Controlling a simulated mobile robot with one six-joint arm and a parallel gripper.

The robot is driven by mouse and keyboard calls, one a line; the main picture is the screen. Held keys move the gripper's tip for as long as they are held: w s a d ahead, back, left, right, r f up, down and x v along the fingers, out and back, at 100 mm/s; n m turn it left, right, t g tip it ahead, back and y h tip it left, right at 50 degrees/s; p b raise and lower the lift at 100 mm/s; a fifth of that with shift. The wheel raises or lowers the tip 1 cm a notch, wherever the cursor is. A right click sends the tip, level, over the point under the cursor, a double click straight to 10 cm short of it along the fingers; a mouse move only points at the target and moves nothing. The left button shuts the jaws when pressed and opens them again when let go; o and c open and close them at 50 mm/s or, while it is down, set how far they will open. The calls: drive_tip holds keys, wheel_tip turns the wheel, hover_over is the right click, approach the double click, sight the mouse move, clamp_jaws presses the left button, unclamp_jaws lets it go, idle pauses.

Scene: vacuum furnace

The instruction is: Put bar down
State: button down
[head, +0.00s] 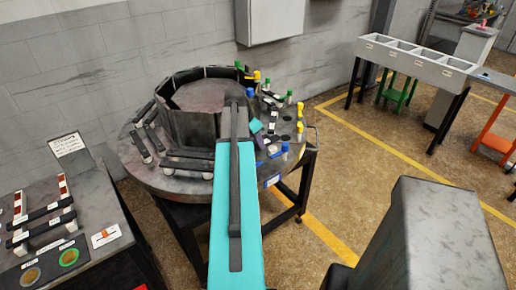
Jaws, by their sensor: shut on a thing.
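My teal arm, with a dark strip along its top, reaches from the bottom edge over the round table (188,186). My gripper (259,135) shows only in small part past the arm's far end, at the right side of the dark ring. It is shut on a bar. The held bar is too small and too covered to make out, and I cannot tell whether it touches the table. Other dark bars with pale end blocks lie on the round table, some in front of the ring (203,165) and some at its left (141,147).
The dark panelled ring (190,128) stands on the round table. Several small posts with yellow, green and blue tops crowd its right side. A side table (95,262) with bars and coloured discs is at left. A grey bin stand (416,66) is at far right.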

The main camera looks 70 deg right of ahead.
sight(257, 146)
drive_tip(key=shift+f, duration=0.15)
drive_tip(key=shift+f+p, duration=0.4)
drive_tip(key=shift+f, duration=1.3)
drive_tip(key=shift+f, duration=0.15)
drive_tip(key=c, duration=1.5)
unclamp_jaws()
drive_tip(key=shift+o, duration=0.2)
drive_tip(key=shift+b+v, duration=0.95)
drive_tip(key=shift+v, duration=5.2)
